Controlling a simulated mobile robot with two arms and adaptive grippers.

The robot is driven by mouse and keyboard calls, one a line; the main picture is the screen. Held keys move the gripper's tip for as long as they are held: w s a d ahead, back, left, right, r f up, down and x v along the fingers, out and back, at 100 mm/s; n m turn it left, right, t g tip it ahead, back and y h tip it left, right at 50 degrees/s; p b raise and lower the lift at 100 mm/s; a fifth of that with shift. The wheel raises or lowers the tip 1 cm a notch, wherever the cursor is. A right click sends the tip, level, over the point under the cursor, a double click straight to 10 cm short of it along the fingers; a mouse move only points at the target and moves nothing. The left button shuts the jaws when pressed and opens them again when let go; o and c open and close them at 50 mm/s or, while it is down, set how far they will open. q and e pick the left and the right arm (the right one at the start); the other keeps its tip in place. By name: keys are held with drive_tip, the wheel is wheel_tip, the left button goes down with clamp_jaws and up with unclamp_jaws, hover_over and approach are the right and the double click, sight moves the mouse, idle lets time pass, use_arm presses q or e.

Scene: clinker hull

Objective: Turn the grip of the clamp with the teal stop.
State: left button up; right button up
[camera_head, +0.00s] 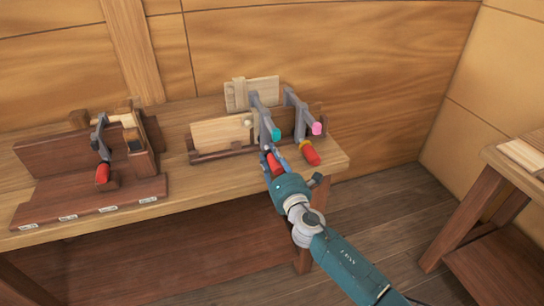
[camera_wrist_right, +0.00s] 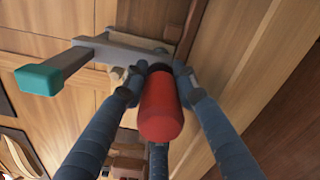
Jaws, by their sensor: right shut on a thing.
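The clamp with the teal stop (camera_head: 276,134) stands on the bench among the boards, and its grey bar (camera_head: 257,106) runs up behind the stop. Its red grip (camera_head: 274,166) is between the fingers of my right gripper (camera_head: 272,156), which is shut on it. In the right wrist view the red grip (camera_wrist_right: 162,108) sits between the fingers, with the teal stop (camera_wrist_right: 38,80) at the left. My left gripper is not in view.
Just right stands a clamp with a pink stop (camera_head: 317,128) and red grip (camera_head: 310,153). Another clamp (camera_head: 101,143) with a red grip (camera_head: 102,174) is on a wooden stand (camera_head: 60,208) at the left. The bench front (camera_head: 215,187) between is clear.

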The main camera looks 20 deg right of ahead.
sight(279, 171)
drive_tip(key=shift+r+n, duration=0.2)
drive_tip(key=shift+n, duration=0.4)
drive_tip(key=o, duration=0.9)
drive_tip(key=shift+w+f, duration=0.1)
drive_tip(key=s, duration=1.2)
drive_tip(key=shift+d, duration=0.25)
